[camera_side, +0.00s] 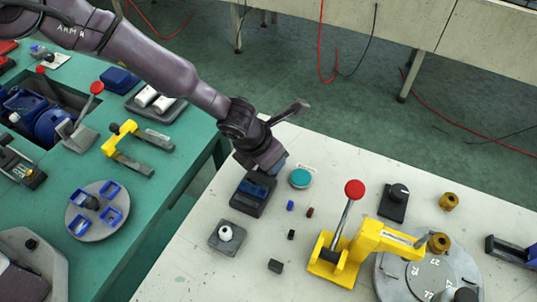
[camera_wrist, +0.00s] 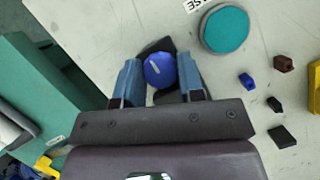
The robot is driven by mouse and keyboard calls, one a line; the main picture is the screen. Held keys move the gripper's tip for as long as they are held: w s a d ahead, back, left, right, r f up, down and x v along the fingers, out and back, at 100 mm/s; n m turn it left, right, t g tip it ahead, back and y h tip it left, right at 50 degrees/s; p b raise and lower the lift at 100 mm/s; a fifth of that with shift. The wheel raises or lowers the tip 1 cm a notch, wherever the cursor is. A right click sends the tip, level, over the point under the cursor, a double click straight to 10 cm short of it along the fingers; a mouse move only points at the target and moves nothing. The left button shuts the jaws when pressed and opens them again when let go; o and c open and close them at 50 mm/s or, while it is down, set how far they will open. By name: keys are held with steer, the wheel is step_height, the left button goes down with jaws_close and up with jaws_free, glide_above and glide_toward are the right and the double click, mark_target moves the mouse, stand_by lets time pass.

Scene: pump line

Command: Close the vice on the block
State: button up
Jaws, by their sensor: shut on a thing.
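My gripper (camera_wrist: 158,80) is shut on a round blue knob (camera_wrist: 160,70) with a pale line on its face. One blue finger stands on each side of it. The knob sits over a dark body (camera_wrist: 155,46), which the fingers and knob partly hide. In the side view, my gripper reaches down to this dark body (camera_side: 245,204), a low box on the near pale table with blue at its top. The picture does not clearly show whether this body is the vice, and I cannot make out its jaws or a block between them.
A teal disc (camera_side: 300,178) lies just right of my gripper. Small blue, brown and black pieces lie nearby. A grey plate with a white knob (camera_side: 226,234) is in front. A yellow clamp with a red-balled lever (camera_side: 340,250) stands right, beside a round grey plate (camera_side: 395,278).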

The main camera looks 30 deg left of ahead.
steer(key=n+y, duration=0.2)
steer(key=n, duration=0.3)
steer(key=shift+d+n, duration=0.1)
steer(key=shift+n, duration=0.2)
steer(key=shift+n+y, duration=1)
steer(key=shift+n, duration=1.2)
steer(key=o, duration=0.6)
steer(key=v, duration=1.3)
steer(key=shift+w, duration=0.1)
